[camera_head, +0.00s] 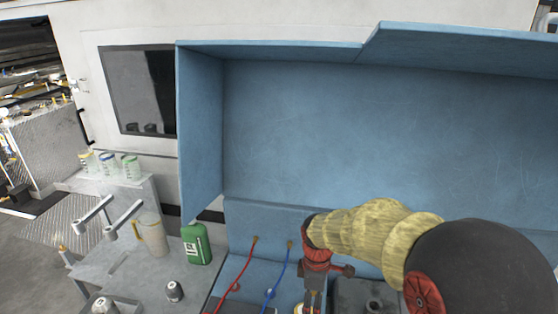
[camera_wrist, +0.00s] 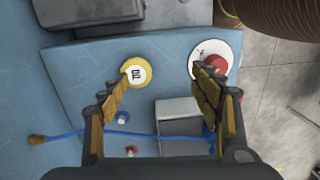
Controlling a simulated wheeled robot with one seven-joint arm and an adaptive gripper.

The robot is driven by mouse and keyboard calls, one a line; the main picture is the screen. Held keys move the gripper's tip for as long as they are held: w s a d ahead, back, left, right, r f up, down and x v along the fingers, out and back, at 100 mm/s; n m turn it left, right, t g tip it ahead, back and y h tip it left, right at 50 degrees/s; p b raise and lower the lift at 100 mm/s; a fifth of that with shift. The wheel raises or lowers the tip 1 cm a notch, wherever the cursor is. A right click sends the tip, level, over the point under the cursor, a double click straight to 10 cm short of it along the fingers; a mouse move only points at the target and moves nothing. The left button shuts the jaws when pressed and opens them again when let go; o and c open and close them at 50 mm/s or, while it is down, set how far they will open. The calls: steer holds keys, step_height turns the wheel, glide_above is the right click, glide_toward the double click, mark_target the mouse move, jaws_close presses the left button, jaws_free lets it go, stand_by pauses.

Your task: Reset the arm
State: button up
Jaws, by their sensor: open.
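My gripper (camera_head: 313,296) is at the bottom edge of the head view, pointing down in front of the blue cabinet (camera_head: 290,120). My yellow-sleeved arm reaches in from the right. In the wrist view my gripper (camera_wrist: 162,88) has its two fingers spread wide apart, with nothing held between them. A yellow-rimmed round disc with a white label (camera_wrist: 136,71) shows just beyond the left finger. A white disc with a red part (camera_wrist: 215,55) lies partly behind the right finger.
A blue hose (camera_head: 281,268) and a red hose (camera_head: 241,274) hang at the cabinet. A green can (camera_head: 196,245), a pitcher (camera_head: 153,236) and a bench (camera_head: 130,268) stand left.

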steer(key=s+d+r+m+t, duration=0.3)
steer(key=s+d+r+m, duration=0.1)
steer(key=s+r+m, duration=0.3)
steer(key=s+d+r+m+t+b, duration=0.1)
steer(key=s+d+r+m+t, duration=0.2)
steer(key=s+d+r+m, duration=0.2)
steer(key=shift+s+d+r+m+b, duration=0.25)
steer(key=shift+s+r+m, duration=1.45)
steer(key=shift+s+r, duration=1.9)
steer(key=shift+s+a+f, duration=0.1)
steer(key=shift+s+f, duration=0.15)
steer(key=shift+f, duration=0.05)
